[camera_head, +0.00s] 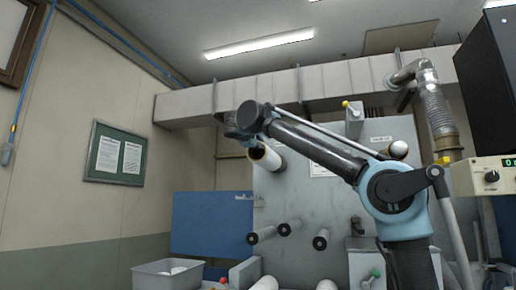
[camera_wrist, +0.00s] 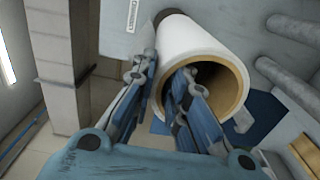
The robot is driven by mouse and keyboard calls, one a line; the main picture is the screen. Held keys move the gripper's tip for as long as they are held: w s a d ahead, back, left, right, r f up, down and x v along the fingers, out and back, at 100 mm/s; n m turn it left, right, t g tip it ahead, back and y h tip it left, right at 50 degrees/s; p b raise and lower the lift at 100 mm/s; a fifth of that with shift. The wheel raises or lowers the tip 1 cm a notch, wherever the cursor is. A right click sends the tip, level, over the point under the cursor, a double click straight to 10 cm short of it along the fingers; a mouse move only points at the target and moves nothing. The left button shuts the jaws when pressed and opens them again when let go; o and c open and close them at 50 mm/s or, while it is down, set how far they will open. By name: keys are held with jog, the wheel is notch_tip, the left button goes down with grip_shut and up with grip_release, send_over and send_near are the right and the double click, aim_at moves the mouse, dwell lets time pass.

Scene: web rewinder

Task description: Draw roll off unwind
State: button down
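The white roll (camera_head: 265,158) sticks out from the upper part of the grey machine panel (camera_head: 340,215), its brown cardboard core facing outward. In the wrist view the roll (camera_wrist: 190,42) fills the upper middle, with its hollow core end towards me. My gripper (camera_wrist: 166,75) straddles the left part of the roll's wall. One finger is outside, along the roll's left side, and the other reaches into the core opening. The fingers stand apart; whether they touch the wall I cannot tell. In the head view my gripper (camera_head: 243,138) is at the roll's outer end, partly hidden by my arm.
Several dark-ended rollers (camera_head: 285,229) project from the panel below the roll. A grey bin (camera_head: 168,275) stands at the lower left, before a blue board (camera_head: 212,225). A pipe (camera_head: 433,105) and a control box (camera_head: 485,177) are at the right.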

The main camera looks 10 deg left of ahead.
jog(key=shift+r, duration=0.35)
dwell(0.6)
